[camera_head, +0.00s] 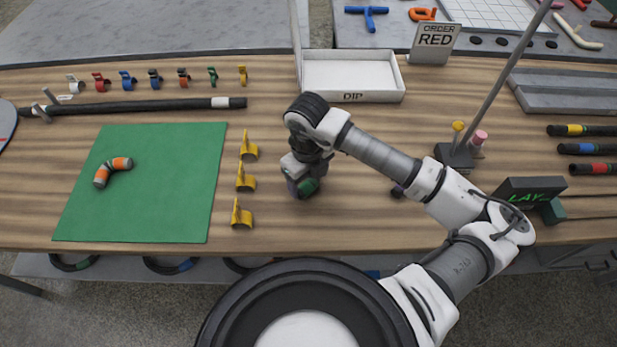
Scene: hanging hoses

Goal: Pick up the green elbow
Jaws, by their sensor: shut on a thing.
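The green elbow (308,187) is at my gripper (305,186), right of the yellow clips, near the front half of the wooden table. Only a green part of it shows beside the fingers; the rest is hidden by the gripper. My gripper points down and is shut on it. Whether the elbow touches the table cannot be told from this view.
A green mat (150,205) with an orange and grey elbow (112,171) lies left. Yellow clips (245,180) stand between mat and gripper. A white DIP tray (352,78) is behind. A metal pole on a dark base (455,157) stands right, near a LAY sign (530,192).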

